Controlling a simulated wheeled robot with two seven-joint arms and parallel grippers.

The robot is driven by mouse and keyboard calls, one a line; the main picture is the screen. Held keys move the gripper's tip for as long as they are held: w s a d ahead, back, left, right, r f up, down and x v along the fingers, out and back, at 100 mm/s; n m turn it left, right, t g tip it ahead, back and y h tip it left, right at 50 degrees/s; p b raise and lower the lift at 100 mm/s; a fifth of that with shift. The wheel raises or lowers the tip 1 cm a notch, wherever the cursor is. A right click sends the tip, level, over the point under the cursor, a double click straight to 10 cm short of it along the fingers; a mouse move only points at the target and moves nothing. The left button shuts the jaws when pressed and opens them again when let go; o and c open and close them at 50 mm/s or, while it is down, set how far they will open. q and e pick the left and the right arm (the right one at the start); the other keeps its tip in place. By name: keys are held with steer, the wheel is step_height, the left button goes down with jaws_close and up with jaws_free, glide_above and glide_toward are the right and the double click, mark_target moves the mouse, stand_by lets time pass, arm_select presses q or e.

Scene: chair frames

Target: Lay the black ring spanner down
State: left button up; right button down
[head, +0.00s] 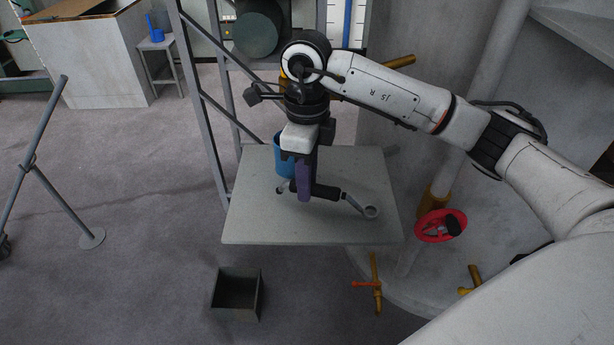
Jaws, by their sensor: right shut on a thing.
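The ring spanner (325,191) has a black middle and a grey shank ending in a ring at the right. Its other, smaller end shows at the left of the fingers. My right gripper (304,190) points down over the grey table (260,225) and is shut on the spanner, with purple at its fingers. The fingers hide part of the spanner. The spanner lies roughly level, slanting down to the right in the picture. I cannot tell whether it touches the tabletop. My left gripper is not in view.
A blue container (283,160) stands on the table just behind my right gripper. A grey metal frame rises behind the table's left side. A red handwheel (440,226) is right of the table. An open box (237,292) sits on the floor in front. The tabletop's front left is clear.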

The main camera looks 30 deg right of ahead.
steer(key=shift+f, duration=0.25)
stand_by(0.7)
steer(key=shift+f, duration=0.2)
steer(key=c, duration=1.2)
jaws_free()
steer(key=shift+o, duration=0.2)
steer(key=shift+r, duration=0.15)
steer(key=shift+r+p, duration=0.75)
steer(key=shift+r, duration=0.5)
steer(key=shift+r, duration=0.1)
